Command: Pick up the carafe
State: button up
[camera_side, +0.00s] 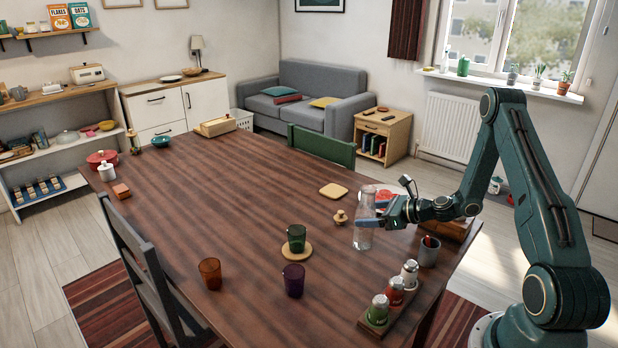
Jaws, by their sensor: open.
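The clear glass carafe (363,228) stands upright on the right part of the dark wooden table (240,190). My gripper (368,213) is level and comes in from the right at the carafe's mid height. Whether either finger touches the glass, I cannot tell.
A small wooden knob-topped object (340,217) stands just left of the carafe. The table's middle is clear.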

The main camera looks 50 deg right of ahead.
aim_at(361, 215)
jog(key=shift+w+a+f, duration=0.1)
jog(key=shift+w+f, duration=0.05)
jog(key=shift+f, duration=0.3)
jog(key=shift+x, duration=1.35)
jog(key=shift+c, duration=0.5)
jog(key=shift+r, duration=0.1)
jog(key=c, duration=1.2)
jog(key=shift+c, duration=0.2)
jog(key=shift+r, duration=0.35)
notch_tip(361, 215, up, 19)
jog(key=shift+r, duration=0.15)
